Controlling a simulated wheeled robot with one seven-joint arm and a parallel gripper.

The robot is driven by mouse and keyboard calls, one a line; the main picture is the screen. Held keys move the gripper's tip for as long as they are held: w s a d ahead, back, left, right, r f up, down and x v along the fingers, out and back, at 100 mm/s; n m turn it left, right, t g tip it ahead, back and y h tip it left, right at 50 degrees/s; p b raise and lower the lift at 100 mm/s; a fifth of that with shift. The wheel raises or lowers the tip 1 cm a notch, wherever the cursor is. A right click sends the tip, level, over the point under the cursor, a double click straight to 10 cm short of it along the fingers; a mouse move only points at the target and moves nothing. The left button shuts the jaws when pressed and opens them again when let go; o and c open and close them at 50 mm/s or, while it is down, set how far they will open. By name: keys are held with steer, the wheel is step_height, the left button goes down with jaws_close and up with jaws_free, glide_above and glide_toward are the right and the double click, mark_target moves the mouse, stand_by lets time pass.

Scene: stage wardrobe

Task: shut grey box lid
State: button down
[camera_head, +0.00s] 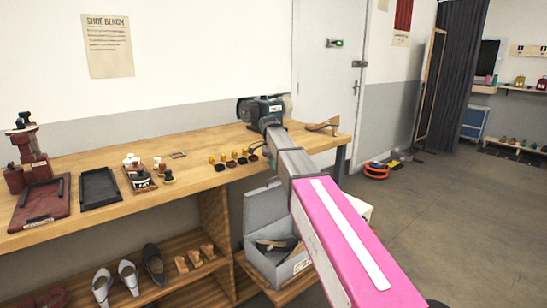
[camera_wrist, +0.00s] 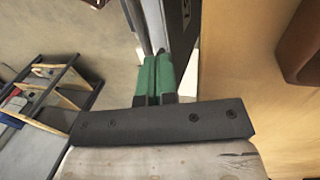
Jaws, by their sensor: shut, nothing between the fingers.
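The grey box (camera_head: 291,263) stands open below the bench's right end. Its lid (camera_head: 265,207) is raised at the back, and a dark shoe (camera_head: 275,245) lies inside. My pink and grey arm crosses the head view in front of the box's right side. I cannot make out my gripper in the head view. In the wrist view my gripper (camera_wrist: 156,70) has its green fingertips together, with nothing between them. Long grey and dark panels (camera_wrist: 176,25) lie just beyond the tips; I cannot tell if they are the lid, nor whether they touch.
Shoes sit on the shelf below (camera_head: 205,272). A white box (camera_head: 357,206) is partly behind my arm.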

steer(key=shift+x, duration=1)
